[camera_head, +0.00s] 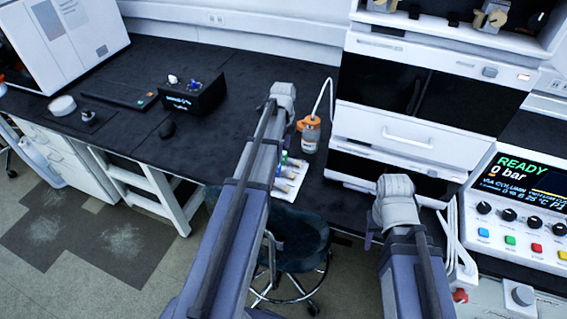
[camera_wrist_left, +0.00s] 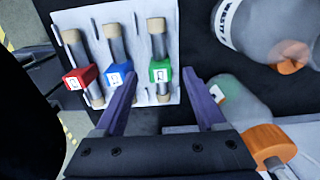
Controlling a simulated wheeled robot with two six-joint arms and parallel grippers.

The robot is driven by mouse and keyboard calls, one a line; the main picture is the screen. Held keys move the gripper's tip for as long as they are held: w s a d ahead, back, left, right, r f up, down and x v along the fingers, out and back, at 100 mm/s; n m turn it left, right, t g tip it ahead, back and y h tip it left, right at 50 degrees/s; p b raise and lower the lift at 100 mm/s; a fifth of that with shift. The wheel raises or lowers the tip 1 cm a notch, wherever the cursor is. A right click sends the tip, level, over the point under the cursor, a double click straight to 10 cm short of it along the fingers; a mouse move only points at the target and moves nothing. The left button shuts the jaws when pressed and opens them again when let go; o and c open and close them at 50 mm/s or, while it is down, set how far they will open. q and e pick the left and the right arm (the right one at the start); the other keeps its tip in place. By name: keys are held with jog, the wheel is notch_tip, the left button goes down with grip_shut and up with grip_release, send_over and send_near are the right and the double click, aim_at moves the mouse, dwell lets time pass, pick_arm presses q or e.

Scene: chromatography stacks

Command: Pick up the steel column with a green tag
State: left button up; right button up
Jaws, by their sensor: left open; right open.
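The steel column with a green tag (camera_wrist_left: 158,45) lies on a white mat (camera_wrist_left: 190,12) in the left wrist view, the rightmost of three columns. A column with a blue tag (camera_wrist_left: 117,77) and one with a red tag (camera_wrist_left: 76,79) lie to its left. My left gripper (camera_wrist_left: 161,84) is open and empty. Its fingertips show on either side of the green tag's lower end; whether they reach its height I cannot tell.
An orange-capped bottle (camera_head: 310,136) with a tube stands right of the mat; clear glassware (camera_wrist_left: 265,30) is close on the right in the wrist view. The instrument stack (camera_head: 397,132) stands further right. Bench space left of my left arm (camera_head: 225,130) is mostly clear.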

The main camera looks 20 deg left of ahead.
aim_at(284, 158)
pick_arm(q)
notch_tip(284, 158, down, 3)
jog(key=shift+f+b, duration=0.15)
jog(key=shift+b, duration=1)
grip_shut()
